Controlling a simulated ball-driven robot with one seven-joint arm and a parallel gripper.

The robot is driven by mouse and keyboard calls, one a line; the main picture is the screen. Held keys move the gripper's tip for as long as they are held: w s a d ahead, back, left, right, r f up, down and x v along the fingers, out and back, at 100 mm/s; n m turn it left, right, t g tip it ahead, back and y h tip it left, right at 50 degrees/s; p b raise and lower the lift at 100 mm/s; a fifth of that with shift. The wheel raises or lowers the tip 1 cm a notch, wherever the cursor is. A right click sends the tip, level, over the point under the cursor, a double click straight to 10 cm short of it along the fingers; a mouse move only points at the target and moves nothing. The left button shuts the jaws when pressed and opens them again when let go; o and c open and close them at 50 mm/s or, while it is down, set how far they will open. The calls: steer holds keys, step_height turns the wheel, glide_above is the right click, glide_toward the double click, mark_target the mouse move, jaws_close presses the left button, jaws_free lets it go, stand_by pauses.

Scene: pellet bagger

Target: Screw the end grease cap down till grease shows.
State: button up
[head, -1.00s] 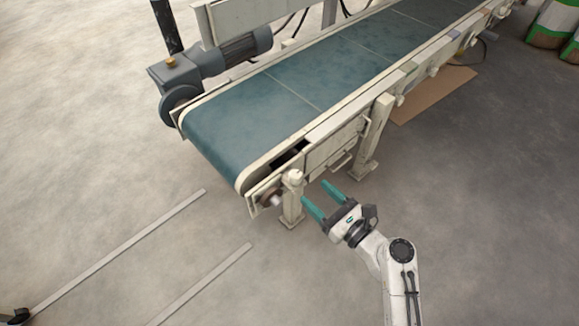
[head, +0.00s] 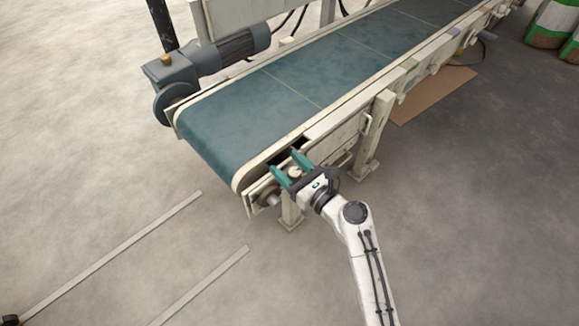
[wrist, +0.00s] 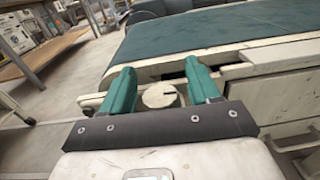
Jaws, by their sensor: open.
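The end grease cap (wrist: 158,96) is a round cream-white cap with a dark mark on its top, at the near end of the conveyor's side. In the head view the cap (head: 295,172) shows partly, between my fingers. My gripper (head: 287,162) is open, its two green fingers one on each side of the cap in the picture. In the wrist view my gripper (wrist: 158,68) shows a gap between each finger and the cap. I cannot tell whether the fingers are down at its height. No grease is visible around it.
The conveyor's blue-green belt (head: 240,110) lies just beyond, with its cream side frame (head: 345,128) and a handle beside my gripper. A shaft end (head: 270,198) sticks out below left. A grey motor (head: 215,55) sits on the far side.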

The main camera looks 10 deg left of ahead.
steer(key=shift+c, duration=0.4)
steer(key=c, duration=0.9)
steer(key=shift+r+p, duration=0.1)
steer(key=shift+p, duration=0.2)
